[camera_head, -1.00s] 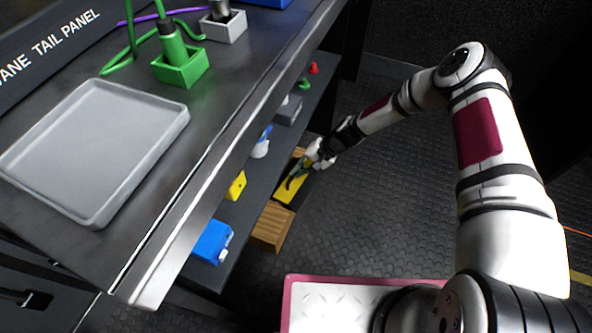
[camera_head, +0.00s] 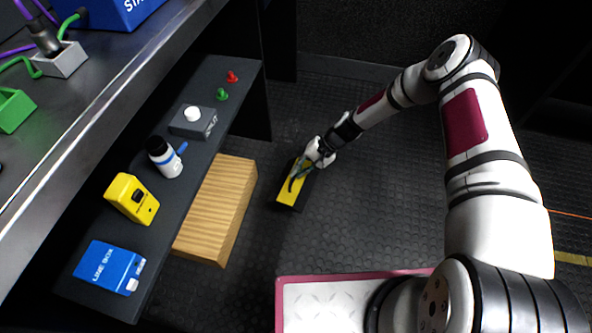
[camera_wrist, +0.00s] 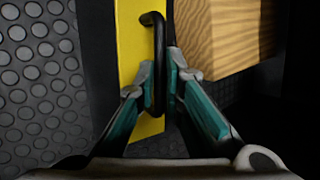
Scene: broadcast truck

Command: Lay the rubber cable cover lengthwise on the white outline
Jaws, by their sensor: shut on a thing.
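The rubber cable cover (camera_head: 290,192) is a black block with a yellow top strip and a black loop handle. It is at floor level, right of a wooden block; I cannot tell whether it touches the floor. My gripper (camera_head: 300,174) is shut on its handle. In the wrist view, the fingers (camera_wrist: 160,92) close around the black handle (camera_wrist: 159,45), above the yellow strip (camera_wrist: 130,38). The fingers hide part of the cover. I see no white outline in these frames.
The wooden block (camera_head: 218,205) stands beside the cover and shows close by in the wrist view (camera_wrist: 225,35). A low shelf (camera_head: 190,180) holds a blue box (camera_head: 108,267), a yellow device (camera_head: 132,198) and a bottle (camera_head: 165,157). The dark studded floor (camera_head: 360,220) to the right is clear.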

